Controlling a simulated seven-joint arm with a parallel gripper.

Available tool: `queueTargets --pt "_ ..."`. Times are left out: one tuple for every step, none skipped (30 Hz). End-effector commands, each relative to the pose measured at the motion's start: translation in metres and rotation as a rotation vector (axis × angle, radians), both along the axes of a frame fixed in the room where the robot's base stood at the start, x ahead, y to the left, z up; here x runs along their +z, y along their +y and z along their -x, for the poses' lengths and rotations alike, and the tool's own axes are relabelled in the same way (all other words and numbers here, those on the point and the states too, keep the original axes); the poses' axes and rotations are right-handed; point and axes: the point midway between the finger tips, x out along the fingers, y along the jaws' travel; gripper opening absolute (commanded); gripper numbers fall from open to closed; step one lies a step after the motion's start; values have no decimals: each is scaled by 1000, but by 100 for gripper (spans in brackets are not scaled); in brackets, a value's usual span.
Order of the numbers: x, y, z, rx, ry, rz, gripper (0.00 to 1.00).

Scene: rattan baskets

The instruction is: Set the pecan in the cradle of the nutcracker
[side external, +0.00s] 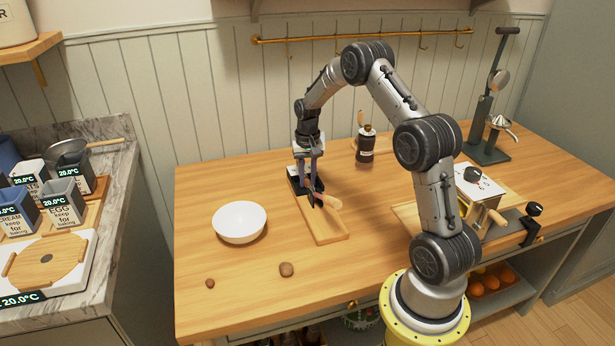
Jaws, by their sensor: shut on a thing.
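The nutcracker stands on a narrow wooden board (325,232) in the middle of the table; its dark metal part sits at the far end and its lever has a pale wooden handle (328,202). My gripper (311,184) points down over the dark metal part. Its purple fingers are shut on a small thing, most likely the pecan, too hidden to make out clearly. I cannot tell whether it touches the cradle.
A white bowl (240,222) stands left of the board. A dark bottle (365,145) stands behind to the right. A metal device with a crank (480,190) is at the right, and a tall press (490,120) at the back right. The front left of the table is mostly clear.

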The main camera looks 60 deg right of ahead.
Motion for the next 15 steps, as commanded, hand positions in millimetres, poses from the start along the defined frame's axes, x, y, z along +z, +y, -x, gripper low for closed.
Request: queueTargets --pt "-1 0 0 0 0 0 0" --pt "-1 0 0 0 0 0 0" --pt "-2 0 0 0 0 0 0" --pt "-2 0 0 0 0 0 0" --pt "-2 0 0 0 0 0 0" --pt "-2 0 0 0 0 0 0" --pt "-2 0 0 0 0 0 0" --pt "-2 0 0 0 0 0 0" --pt "-2 0 0 0 0 0 0" --pt "-2 0 0 0 0 0 30" --pt "-2 0 0 0 0 0 36" --pt "-2 0 0 0 0 0 43" --pt "-2 0 0 0 0 0 48" --pt "-2 0 0 0 0 0 54" --pt "-2 0 0 0 0 0 61"
